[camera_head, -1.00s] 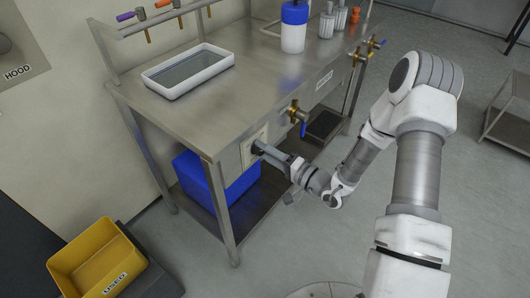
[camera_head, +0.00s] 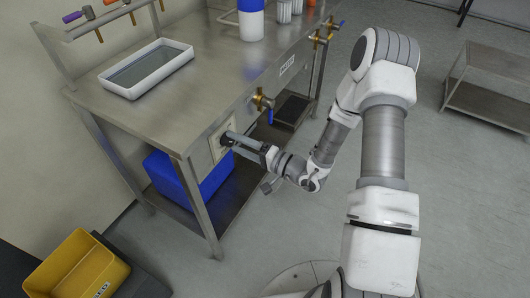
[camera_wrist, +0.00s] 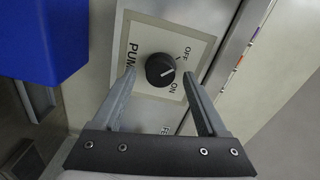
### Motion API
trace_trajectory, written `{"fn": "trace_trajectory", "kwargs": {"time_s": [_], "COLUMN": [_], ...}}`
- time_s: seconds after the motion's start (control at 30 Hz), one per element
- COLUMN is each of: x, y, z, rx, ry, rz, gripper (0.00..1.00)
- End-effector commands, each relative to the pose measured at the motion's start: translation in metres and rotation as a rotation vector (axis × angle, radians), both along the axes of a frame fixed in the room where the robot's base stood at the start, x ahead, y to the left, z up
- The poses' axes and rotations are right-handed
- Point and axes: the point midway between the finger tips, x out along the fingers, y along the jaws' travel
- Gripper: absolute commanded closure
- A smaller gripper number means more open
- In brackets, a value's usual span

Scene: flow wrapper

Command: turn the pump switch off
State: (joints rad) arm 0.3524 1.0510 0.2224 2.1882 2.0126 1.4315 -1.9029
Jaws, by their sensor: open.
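The pump switch is a round black knob (camera_wrist: 160,70) on a pale plate (camera_wrist: 132,38) lettered "PUM…", "OFF" and "ON" in the wrist view. A light mark on the knob points to the right, roughly between the two words; its exact setting is hard to tell. My gripper (camera_wrist: 159,74) is open, with one finger on each side of the knob and a visible gap to each. In the head view my gripper (camera_head: 229,142) is at the plate (camera_head: 216,146) on the bench front and hides the knob.
A brass valve with a blue handle (camera_head: 264,104) sticks out right of the plate. The steel bench (camera_head: 190,115) carries a white tray (camera_head: 105,84). A blue box (camera_head: 160,172) stands below, and a yellow bin (camera_head: 72,270) is at lower left.

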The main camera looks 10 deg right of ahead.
Motion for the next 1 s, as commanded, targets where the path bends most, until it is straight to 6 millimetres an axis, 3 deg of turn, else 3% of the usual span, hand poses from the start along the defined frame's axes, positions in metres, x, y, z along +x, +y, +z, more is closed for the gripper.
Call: {"fn": "trace_trajectory", "kwargs": {"time_s": [0.6, 0.8, 1.0], "x": [-0.085, -0.097, -0.100], "y": [-0.109, -0.125, -0.127], "z": [0.001, 0.001, 0.000], "rx": [0.000, 0.000, -0.001], "ry": [0.002, 0.000, -0.001], "rz": [-0.004, -0.001, 0.000], "gripper": [0.25, 0.25, 0.25]}}
